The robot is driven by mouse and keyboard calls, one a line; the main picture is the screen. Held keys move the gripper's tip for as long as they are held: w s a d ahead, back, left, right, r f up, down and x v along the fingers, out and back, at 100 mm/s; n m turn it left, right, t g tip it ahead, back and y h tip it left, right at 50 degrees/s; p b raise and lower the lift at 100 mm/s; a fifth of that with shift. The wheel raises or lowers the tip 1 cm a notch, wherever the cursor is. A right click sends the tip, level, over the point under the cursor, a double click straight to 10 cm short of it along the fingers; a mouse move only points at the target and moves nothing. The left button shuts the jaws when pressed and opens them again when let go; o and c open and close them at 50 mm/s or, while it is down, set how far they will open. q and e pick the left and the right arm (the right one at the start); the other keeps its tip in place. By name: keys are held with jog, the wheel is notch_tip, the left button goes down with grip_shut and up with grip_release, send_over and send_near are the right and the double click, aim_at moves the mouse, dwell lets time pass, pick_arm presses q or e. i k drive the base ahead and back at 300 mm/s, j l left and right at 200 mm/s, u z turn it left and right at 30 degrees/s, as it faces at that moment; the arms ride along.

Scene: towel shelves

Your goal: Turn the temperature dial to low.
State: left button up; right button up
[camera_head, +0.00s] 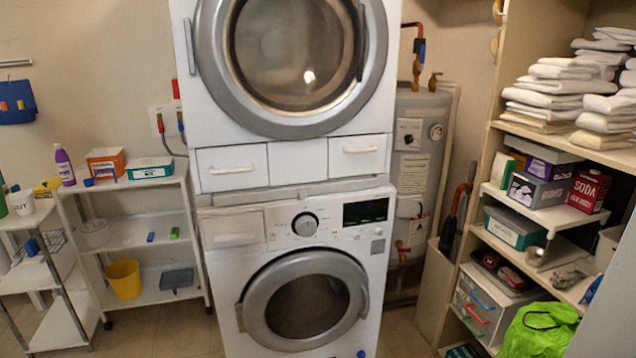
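A grey water heater (421,180) stands behind and to the right of the stacked machines, partly hidden by them. The dial's setting and markings are too small to read. The lower machine (218,270) also has a round silver knob (305,224) left of its dark display (366,211). Neither of my grippers shows in this view.
The upper machine (290,155) is stacked on the lower one. A white shelf unit (135,245) stands at left, and a tall shelf with folded towels (555,95) at right.

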aim_at(408, 138)
jog(key=i+u, duration=0.4)
jog(key=i, duration=0.15)
jog(key=i+l+u, duration=0.25)
jog(key=i+u, duration=0.2)
jog(key=i+j, duration=0.2)
jog(key=i, duration=0.25)
jog(key=i+j, duration=0.2)
jog(key=i, duration=0.25)
jog(key=u, duration=0.05)
